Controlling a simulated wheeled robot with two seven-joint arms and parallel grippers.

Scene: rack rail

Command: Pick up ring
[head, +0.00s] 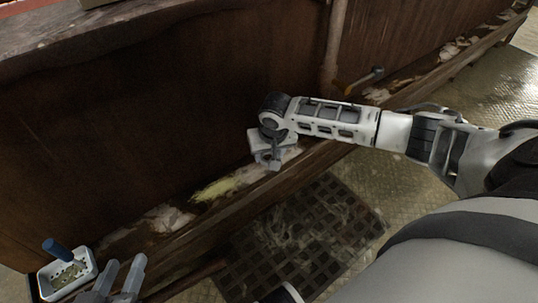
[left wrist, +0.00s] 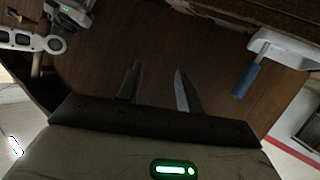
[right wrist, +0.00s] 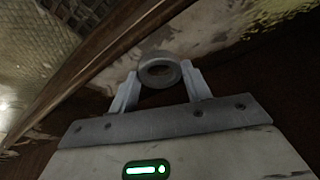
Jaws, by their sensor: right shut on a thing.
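The ring (right wrist: 160,72) is a grey round band with a hole, seen in the right wrist view between the fingertips of my right gripper (right wrist: 160,88). The right gripper is shut on it. In the head view my right gripper (head: 274,160) points down at the front of the wooden ledge (head: 318,158), and the ring cannot be made out there. My left gripper (head: 122,278) is at the lower left of the head view, beside a white tray (head: 44,284). In the left wrist view its two fingers (left wrist: 155,88) stand apart with nothing between them.
A blue-handled tool (head: 56,249) rests in the white tray, and it also shows in the left wrist view (left wrist: 245,80). A tool with a yellowish handle (head: 358,82) lies on the ledge to the right. A dark floor grate (head: 300,240) lies below. A tall brown panel (head: 160,110) stands behind.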

